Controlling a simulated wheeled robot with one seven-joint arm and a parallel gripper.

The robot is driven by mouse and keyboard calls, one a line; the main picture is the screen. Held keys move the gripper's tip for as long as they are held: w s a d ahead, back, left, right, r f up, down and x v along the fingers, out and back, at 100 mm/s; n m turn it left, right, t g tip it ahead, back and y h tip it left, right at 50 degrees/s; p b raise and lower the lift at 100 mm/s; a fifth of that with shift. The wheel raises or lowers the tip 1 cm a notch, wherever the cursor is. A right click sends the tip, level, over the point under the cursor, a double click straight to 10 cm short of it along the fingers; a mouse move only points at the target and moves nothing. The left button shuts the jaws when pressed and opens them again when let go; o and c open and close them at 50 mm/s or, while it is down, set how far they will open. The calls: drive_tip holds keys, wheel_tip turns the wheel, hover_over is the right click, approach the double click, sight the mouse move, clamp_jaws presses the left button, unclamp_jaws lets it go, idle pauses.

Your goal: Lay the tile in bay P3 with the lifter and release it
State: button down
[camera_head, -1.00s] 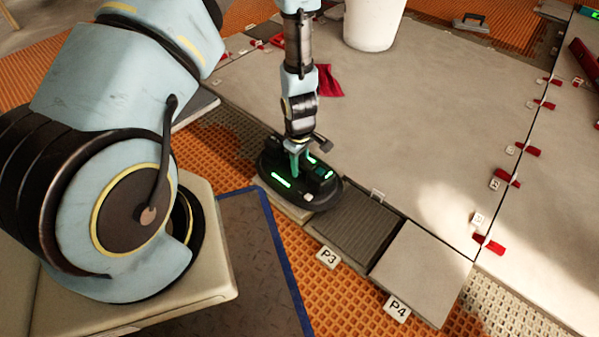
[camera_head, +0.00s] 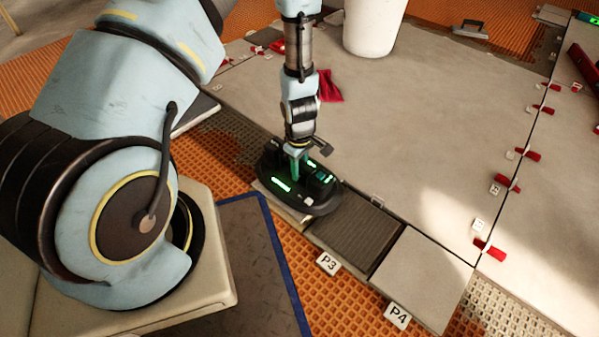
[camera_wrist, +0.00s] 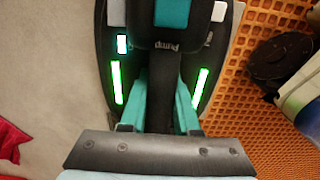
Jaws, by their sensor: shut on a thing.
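The lifter (camera_head: 318,192) is a black oval device with lit green strips; it also shows in the wrist view (camera_wrist: 120,45). My gripper (camera_head: 297,160) is shut on its handle, with teal fingers on either side in the wrist view (camera_wrist: 163,88). A pale tile (camera_head: 283,208) shows under the lifter's front edge; most of it is hidden, and I cannot tell whether it touches the floor. Bay P3 (camera_head: 357,230) is a dark ridged bed behind the P3 label (camera_head: 328,263). The lifter and tile are just left of this bed, overlapping its left edge in the picture.
A pale tile (camera_head: 425,272) lies right of the bed, by the P4 label (camera_head: 397,316). A large pale floor (camera_head: 400,120) lies behind, with a white bucket (camera_head: 373,25), a red cloth (camera_head: 330,85) and several red wedges along a joint. Orange matting (camera_head: 290,250) runs in front.

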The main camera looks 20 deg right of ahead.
wheel_tip(320, 180, up, 10)
drive_tip(key=p, duration=0.5)
wheel_tip(320, 180, up, 7)
drive_tip(key=p, duration=0.7)
idle(0.4)
drive_tip(key=shift+d+f, duration=0.1)
drive_tip(key=shift+f, duration=0.05)
